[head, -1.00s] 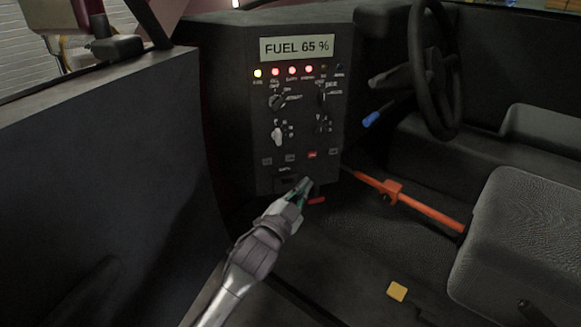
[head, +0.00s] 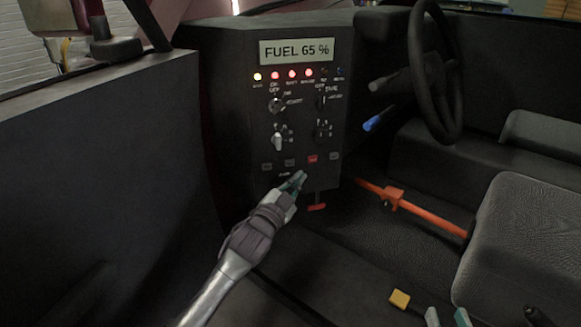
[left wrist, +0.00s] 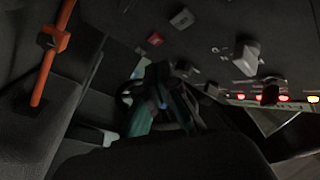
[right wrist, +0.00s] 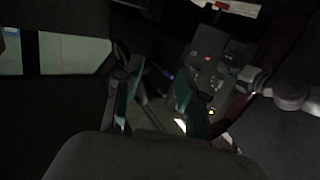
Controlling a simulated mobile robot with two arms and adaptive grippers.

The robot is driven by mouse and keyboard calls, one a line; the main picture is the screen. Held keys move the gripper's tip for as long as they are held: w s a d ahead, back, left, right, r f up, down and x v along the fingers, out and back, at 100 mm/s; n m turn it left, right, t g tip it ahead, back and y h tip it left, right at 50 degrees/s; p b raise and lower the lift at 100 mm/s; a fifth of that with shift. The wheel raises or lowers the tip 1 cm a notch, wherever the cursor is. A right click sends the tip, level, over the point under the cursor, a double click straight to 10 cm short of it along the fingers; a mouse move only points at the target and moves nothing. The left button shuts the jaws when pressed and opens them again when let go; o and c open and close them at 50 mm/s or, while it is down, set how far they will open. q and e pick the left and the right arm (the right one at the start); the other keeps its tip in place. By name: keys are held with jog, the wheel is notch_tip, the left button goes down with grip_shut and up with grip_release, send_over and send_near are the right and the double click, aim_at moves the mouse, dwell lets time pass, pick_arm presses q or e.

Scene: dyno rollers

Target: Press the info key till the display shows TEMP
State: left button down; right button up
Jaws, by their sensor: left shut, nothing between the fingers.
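The dark control panel (head: 225,110) carries a lit display (head: 297,51) reading FUEL 65 %. Below its knobs is a row of small keys: dark ones (head: 290,162) and a red one (head: 312,158). The key labels are too small to read, so I cannot tell which is the info key. My left gripper (head: 300,178) is shut and empty, its tip just below the row near the red key; contact cannot be told. In the left wrist view a red key (left wrist: 182,19) shows beyond the fingers. My right gripper (head: 447,317) is open at the bottom right, away from the panel.
An orange lever (head: 392,195) slants to the right of the panel. A red pull handle (head: 317,207) hangs below it. A steering wheel (head: 415,60), seat (head: 515,240) and yellow block (head: 399,299) are to the right. A dark door wall (head: 90,180) is on the left.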

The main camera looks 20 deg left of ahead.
aim_at(290, 163)
pick_arm(q)
jog(key=shift+w+a, duration=0.6)
jog(key=shift+w, duration=0.2)
jog(key=shift+w+a, duration=0.55)
jog(key=shift+w, duration=0.25)
pick_arm(e)
jog(key=shift+w+a+r+t+y, duration=0.1)
jog(key=shift+r+t+y, duration=0.1)
jog(key=shift+r+t, duration=0.35)
jog(key=shift+w+a+r+t+y, duration=0.1)
jog(key=shift+r+t+y, duration=0.15)
jog(key=shift+r, duration=0.55)
pick_arm(q)
jog(key=shift+w+a, duration=0.1)
jog(key=shift+w, duration=0.05)
pick_arm(e)
jog(key=shift+f, duration=0.15)
pick_arm(q)
jog(key=shift+w+a, duration=0.1)
jog(key=shift+w, duration=0.05)
pick_arm(e)
jog(key=shift+d+f+g+h, duration=0.1)
jog(key=shift+f+g+h, duration=0.25)
jog(key=shift+f, duration=0.2)
